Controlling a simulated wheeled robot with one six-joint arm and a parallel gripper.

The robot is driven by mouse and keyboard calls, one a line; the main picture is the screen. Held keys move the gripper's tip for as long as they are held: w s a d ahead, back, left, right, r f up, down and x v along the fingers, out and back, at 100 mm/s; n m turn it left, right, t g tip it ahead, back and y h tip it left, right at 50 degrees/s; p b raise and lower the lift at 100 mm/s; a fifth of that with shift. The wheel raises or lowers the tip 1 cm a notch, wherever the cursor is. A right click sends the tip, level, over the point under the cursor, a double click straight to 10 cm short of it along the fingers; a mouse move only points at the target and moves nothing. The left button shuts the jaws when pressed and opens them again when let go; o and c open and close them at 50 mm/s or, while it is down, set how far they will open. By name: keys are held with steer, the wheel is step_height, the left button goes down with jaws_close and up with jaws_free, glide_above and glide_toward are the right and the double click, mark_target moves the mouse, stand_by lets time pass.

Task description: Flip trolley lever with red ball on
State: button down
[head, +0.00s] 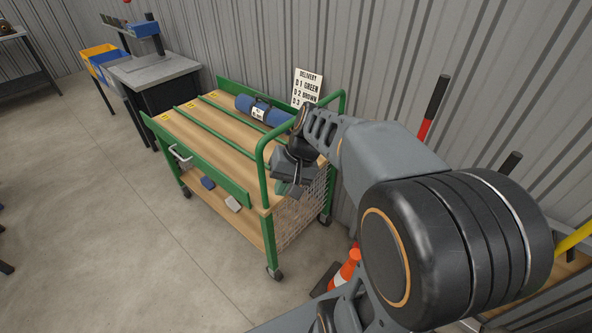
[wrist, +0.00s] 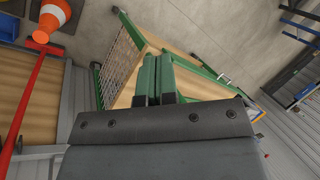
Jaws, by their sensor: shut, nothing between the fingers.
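The trolley (head: 225,140) has a green frame, a wooden top with green rails and a mesh end panel. It also shows in the wrist view (wrist: 125,92). My gripper (head: 288,187) is at the trolley's near right end, by the green end hoop. In the wrist view my gripper (wrist: 158,62) has its two green-padded fingers together with nothing between them. I cannot make out a lever with a red ball on the trolley; my gripper and arm hide part of its right end. A small red round thing (head: 127,2) shows at the top edge, above the back bench.
A blue roll (head: 262,110) lies on the trolley top beside a delivery sign (head: 307,88). Blue and white blocks lie on its lower shelf. An orange cone (head: 345,268) stands close to the right. A grey-topped bench (head: 150,68) is behind left.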

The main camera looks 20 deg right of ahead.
steer(key=w+d+f+m+t+y+b, duration=0.5)
steer(key=w+d+f+y+b, duration=0.45)
steer(key=w+d+f, duration=0.4)
steer(key=w+d+f+t+y+b, duration=0.1)
steer(key=d+t, duration=0.1)
steer(key=d, duration=0.4)
steer(key=w+d+f+m+t+y+b, duration=0.1)
steer(key=d+f+t, duration=0.1)
steer(key=d, duration=0.3)
steer(key=shift+w+d+t, duration=0.15)
steer(key=shift+d+t, duration=0.25)
steer(key=shift+a+r+y, duration=0.1)
steer(key=shift+y, duration=0.15)
steer(key=s+a+x, duration=0.1)
steer(key=s+x, duration=0.1)
steer(key=x, duration=1)
steer(key=shift+a+r, duration=0.35)
steer(key=shift+a, duration=0.15)
